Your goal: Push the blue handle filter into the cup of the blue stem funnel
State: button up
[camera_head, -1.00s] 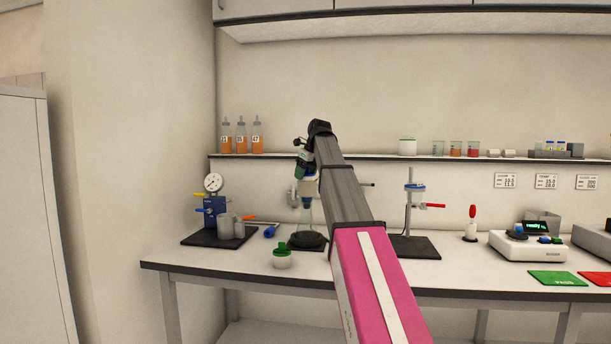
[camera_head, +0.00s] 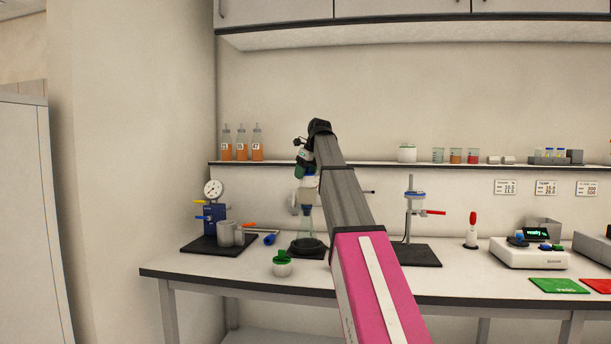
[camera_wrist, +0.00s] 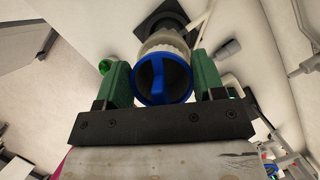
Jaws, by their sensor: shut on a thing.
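My gripper (camera_wrist: 162,84) has its two green fingers on either side of a round part with a blue rim. I take this part to be the blue handle filter (camera_wrist: 156,78); a blue bar crosses its dark middle. A whitish cup, apparently the funnel's (camera_wrist: 163,46), lies in line beneath it. I cannot tell how deep the filter sits in the cup. In the head view my gripper (camera_head: 303,166) is above the whitish cup (camera_head: 308,192), which stands over a clear conical flask (camera_head: 306,228).
A blue pump with a gauge (camera_head: 213,206) and grey cylinders (camera_head: 230,234) stand left of the flask. A small green-topped pot (camera_head: 282,264) is in front. A ring stand (camera_head: 411,215) stands to the right, beyond my arm. Bottles (camera_head: 242,143) line the shelf above.

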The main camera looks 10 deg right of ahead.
jog(key=o, duration=1)
jog(key=shift+c, duration=0.2)
jog(key=v, duration=1.1)
